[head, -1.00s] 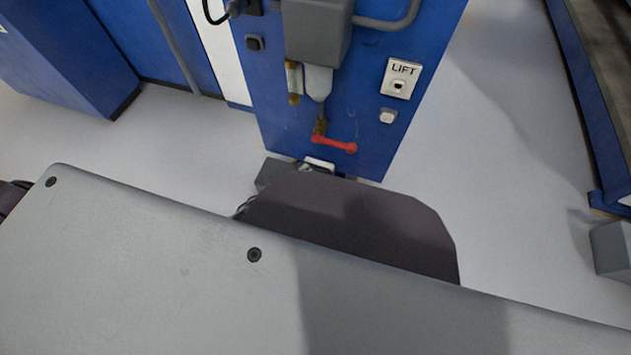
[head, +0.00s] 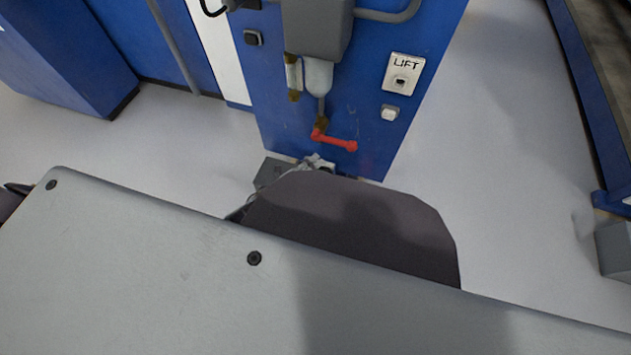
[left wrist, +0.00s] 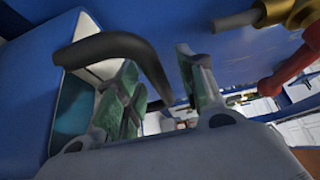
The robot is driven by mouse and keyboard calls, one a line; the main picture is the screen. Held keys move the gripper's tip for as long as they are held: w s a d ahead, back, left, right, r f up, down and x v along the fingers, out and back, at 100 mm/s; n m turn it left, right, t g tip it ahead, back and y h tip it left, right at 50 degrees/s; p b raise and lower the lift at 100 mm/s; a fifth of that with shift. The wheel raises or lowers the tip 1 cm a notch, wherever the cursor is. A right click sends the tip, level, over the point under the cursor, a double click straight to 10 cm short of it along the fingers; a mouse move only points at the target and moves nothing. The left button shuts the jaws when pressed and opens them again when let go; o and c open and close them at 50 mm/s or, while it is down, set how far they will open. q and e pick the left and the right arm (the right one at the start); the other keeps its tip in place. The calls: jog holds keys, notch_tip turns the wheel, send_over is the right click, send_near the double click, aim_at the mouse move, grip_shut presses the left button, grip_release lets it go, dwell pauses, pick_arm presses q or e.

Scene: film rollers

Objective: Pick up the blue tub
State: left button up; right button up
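A dark curved bar (left wrist: 110,45) arches over the left finger and into the gap; contact is unclear. In the head view only a little of the left gripper (head: 318,163) shows above a dark rounded panel, below the red lever. My right gripper is not in view.
A blue column with a LIFT plate (head: 402,74) and a red lever (head: 335,140) stands ahead; the lever (left wrist: 275,82) is close by in the wrist view. Blue cabinets (head: 60,45) stand left. A blue-framed structure (head: 590,100) stands right. Pale floor (head: 500,150) is clear between.

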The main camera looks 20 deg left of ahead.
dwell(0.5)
pick_arm(q)
grip_shut()
